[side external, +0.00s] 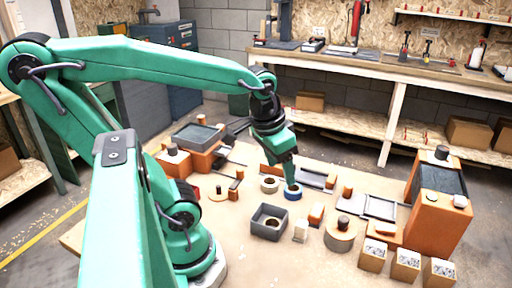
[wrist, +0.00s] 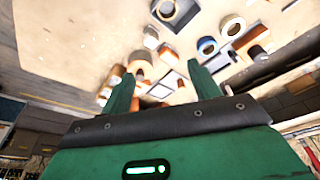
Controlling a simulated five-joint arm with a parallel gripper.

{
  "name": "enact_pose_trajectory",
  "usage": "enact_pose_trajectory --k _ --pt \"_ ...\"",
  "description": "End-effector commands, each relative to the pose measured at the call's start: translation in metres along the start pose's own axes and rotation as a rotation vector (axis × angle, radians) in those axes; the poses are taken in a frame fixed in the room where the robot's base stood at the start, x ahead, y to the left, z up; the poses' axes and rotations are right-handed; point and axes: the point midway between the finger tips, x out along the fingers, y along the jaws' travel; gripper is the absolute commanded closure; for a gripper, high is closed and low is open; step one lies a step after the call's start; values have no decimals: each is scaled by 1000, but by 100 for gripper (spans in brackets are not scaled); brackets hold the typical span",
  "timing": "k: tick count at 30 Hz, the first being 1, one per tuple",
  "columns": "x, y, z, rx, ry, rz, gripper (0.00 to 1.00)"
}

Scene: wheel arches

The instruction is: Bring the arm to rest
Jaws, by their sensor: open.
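My gripper (side external: 289,178) hangs from the green arm over the middle of the sandy work table (side external: 225,265). In the side view its tip overlaps the blue ring (side external: 293,193); I cannot tell the height between them. In the wrist view the two green fingers of my gripper (wrist: 163,85) stand wide apart with nothing held between them. The blue ring (wrist: 207,46) shows there beyond the right finger, beside a pale ring (wrist: 232,26). The arm is bent, with its forearm stretched out over the table.
A grey open box (side external: 268,222) stands in front of the rings. An orange block with a dark basin (side external: 440,190) stands at the right, and a similar one (side external: 195,140) at the back left. Several printed cubes (side external: 405,263) line the front right. A workbench (side external: 390,66) runs behind.

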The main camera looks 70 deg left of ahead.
Motion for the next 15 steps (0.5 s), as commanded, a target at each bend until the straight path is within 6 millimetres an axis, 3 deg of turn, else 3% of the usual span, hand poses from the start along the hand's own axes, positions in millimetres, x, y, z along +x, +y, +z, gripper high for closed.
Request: enact_pose_trajectory --k 6,15 --pt "-22 17 1 81 160 26 38" --pt "-31 24 3 120 235 42 38"
